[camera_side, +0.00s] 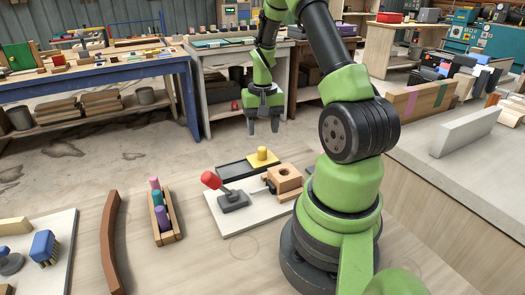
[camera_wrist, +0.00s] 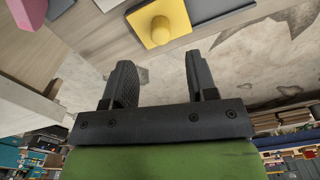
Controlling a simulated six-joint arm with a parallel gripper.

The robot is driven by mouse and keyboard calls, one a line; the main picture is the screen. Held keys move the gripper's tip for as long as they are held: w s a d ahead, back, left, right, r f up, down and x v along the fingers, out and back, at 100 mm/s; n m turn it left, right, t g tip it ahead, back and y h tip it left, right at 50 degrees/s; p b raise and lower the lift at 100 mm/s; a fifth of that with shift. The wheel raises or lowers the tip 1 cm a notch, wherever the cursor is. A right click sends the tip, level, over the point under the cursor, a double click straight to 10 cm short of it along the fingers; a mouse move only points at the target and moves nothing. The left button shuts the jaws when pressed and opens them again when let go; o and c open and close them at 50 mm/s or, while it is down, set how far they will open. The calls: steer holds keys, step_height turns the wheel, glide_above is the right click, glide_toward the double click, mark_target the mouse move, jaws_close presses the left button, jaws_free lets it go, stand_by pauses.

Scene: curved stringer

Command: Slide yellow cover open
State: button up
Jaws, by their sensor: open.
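The yellow cover (camera_side: 262,158) is a flat square plate with a round yellow knob on top. It sits at the right end of a dark rectangular tray or track (camera_side: 234,168) on a white board (camera_side: 236,216). In the wrist view the yellow cover (camera_wrist: 158,25) shows at the top, beyond the fingertips, with its knob standing out. My gripper (camera_side: 263,122) hangs above and behind the board in the side view, fingers pointing down. In the wrist view my gripper (camera_wrist: 158,70) has its fingers spread apart with nothing between them. It is not touching the cover.
A red-knobbed lever (camera_side: 211,181) and a wooden block with a hole (camera_side: 285,180) share the white board. A wooden holder with coloured pegs (camera_side: 162,220) and a curved brown stringer (camera_side: 110,245) lie left. Bare tabletop separates them.

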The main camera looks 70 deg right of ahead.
mark_target(262, 148)
step_height(262, 148, down, 8)
steer(key=shift+r, duration=0.1)
